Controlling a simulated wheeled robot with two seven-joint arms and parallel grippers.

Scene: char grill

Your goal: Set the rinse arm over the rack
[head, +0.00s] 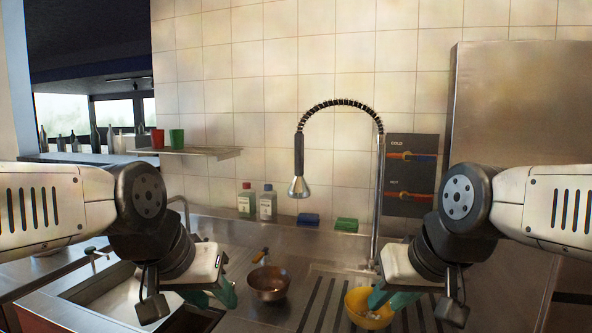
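The rinse arm (340,102) is a black spring hose arching left from an upright metal pipe (379,200) at the back of the counter. Its spray head (299,188) hangs straight down at the arch's left end. A ribbed drainboard with dark slats (325,300) lies in front; I cannot tell whether it is the rack. My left gripper (212,296) is low at left, its teal fingers apart and empty, left of a brown bowl (268,283). My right gripper (392,298) is low at right, its fingers overlapping a yellow bowl (362,309) in view; contact is unclear. Neither touches the rinse arm.
A sink (110,292) lies at left. Two bottles (256,202), a blue sponge (308,220) and a green sponge (346,225) stand along the back. A wall shelf (190,152) holds red and green cups. A steel cabinet (515,120) stands at right.

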